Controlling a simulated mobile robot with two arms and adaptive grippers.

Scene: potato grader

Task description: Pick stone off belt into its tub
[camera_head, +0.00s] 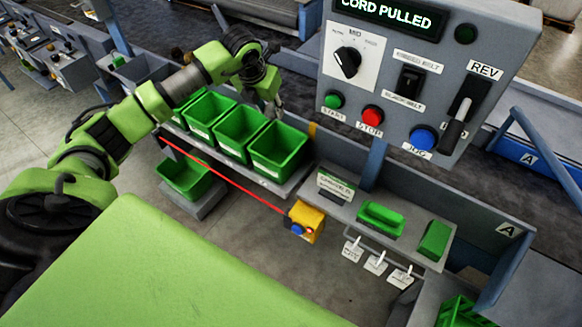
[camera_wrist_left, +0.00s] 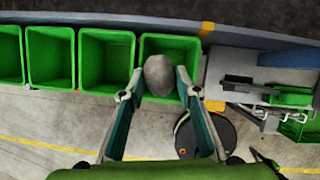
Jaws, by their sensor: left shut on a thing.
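My left gripper (camera_wrist_left: 159,85) is shut on a grey rounded stone (camera_wrist_left: 159,75), held between its two fingertips in the left wrist view. Behind the stone in that view is the rightmost green tub (camera_wrist_left: 150,44) of a row; I cannot tell how high above it the stone is. In the head view my left gripper (camera_head: 275,105) is over the back of the same rightmost tub (camera_head: 279,170), and the stone is not clearly visible there. The tubs' visible insides look empty. My right gripper is not in view.
A control panel (camera_head: 415,75) reading "CORD PULLED" stands right of the tubs. A red cord (camera_head: 225,175) runs along the tub shelf to a yellow switch box (camera_head: 305,222). A lower green tub (camera_head: 184,180) sits below. A shelf (camera_head: 385,200) holds green items.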

